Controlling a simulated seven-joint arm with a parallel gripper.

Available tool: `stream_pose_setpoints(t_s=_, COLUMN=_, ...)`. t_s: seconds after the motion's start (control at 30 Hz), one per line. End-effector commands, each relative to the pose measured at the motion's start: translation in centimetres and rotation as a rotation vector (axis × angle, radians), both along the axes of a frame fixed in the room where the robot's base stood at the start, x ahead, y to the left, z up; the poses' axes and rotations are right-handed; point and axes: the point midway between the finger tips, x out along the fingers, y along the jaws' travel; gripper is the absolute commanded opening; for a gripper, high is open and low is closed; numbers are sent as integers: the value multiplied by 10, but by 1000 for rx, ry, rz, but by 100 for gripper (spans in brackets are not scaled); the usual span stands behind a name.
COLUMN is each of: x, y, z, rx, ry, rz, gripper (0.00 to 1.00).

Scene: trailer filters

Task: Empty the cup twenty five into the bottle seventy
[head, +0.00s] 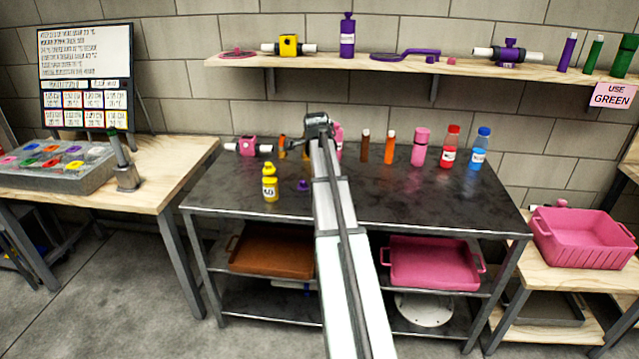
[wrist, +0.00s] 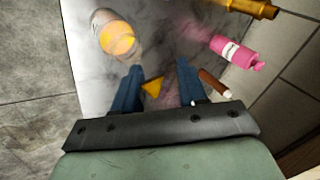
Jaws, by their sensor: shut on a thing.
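My gripper (wrist: 158,80) shows its two blue fingers in the wrist view, with a small yellow thing (wrist: 152,87) held between them. Only a pointed part of it shows, and I cannot tell whether it is the cup twenty five. A yellow bottle (head: 270,183) with a white label stands upright at the table's front left. I cannot read a seventy on any bottle label.
The dark table (head: 230,190) also holds a pink bottle (head: 421,147), red bottle (head: 450,148), blue bottle (head: 480,150), and brown (head: 365,146) and orange (head: 390,147) vials along the back. A small purple thing (head: 303,185) lies near my arm. The front right is clear.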

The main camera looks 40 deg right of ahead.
Motion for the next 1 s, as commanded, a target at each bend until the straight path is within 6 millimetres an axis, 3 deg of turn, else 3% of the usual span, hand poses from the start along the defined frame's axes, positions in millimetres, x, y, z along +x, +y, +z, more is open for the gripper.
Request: stream_pose_setpoints(t_s=1.0, x=0, y=1, z=0, rx=-67, ry=31, rz=0, gripper=12)
